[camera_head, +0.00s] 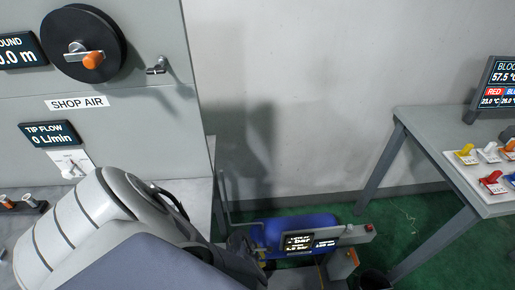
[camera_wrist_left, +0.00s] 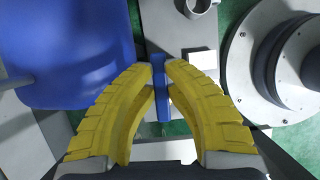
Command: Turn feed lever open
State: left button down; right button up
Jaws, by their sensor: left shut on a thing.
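My left gripper (camera_wrist_left: 161,68) shows its two yellow fingers in the left wrist view, with the tips closed around a narrow blue bar (camera_wrist_left: 161,100), which looks like the feed lever. The bar runs between the fingers, and part of it is hidden by them. In the head view my left arm reaches down beside the blue tank (camera_head: 305,228), and the lever itself is hidden there. A small display (camera_head: 298,242) on a grey beam stands in front of the tank; its text is too small to read. My right gripper is not in view.
A grey panel (camera_head: 150,115) with a black reel (camera_head: 85,45) and a shop air valve stands at the left. A grey table (camera_head: 425,135) with coloured items and a screen (camera_head: 497,85) is at the right. A round grey stepped part (camera_wrist_left: 285,60) lies close to the gripper's right.

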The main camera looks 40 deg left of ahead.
pick_arm(q)
jog(key=shift+n, duration=0.3)
dwell(0.4)
jog(key=c, duration=1.4)
grip_release()
jog(key=shift+w+a, duration=0.1)
jog(key=shift+o, duration=0.2)
